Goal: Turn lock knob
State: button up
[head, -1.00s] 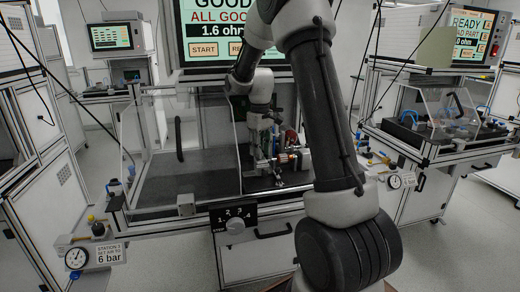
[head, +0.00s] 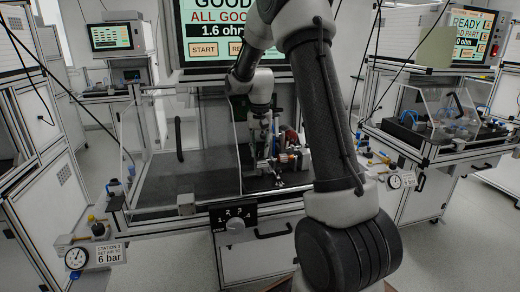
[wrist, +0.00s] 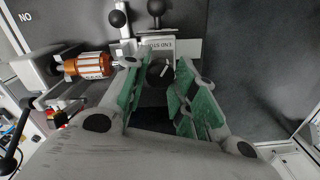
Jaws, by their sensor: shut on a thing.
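The lock knob (wrist: 158,72) is a small black knob with a white pointer mark, in front of a grey block (wrist: 157,46) with a printed label reading roughly "HOLD 0 ON 1". The mark sits slanted. My gripper (wrist: 156,75) has its green-padded fingers on either side of the knob and is shut on it. In the head view my gripper (head: 264,160) is down at the fixture inside the test station; the knob cannot be made out there.
Black ball-ended levers (wrist: 118,18) stand beyond the block. In the head view, a clear guard (head: 190,135) stands left of my gripper, and a numbered selector dial (head: 235,216) is below on the front.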

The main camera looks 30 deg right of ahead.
aim_at(260, 151)
jog(key=shift+m, duration=1.1)
jog(key=o, duration=1.1)
jog(key=shift+c, duration=0.2)
jog(key=shift+r, duration=0.1)
notch_tip(260, 151, up, 12)
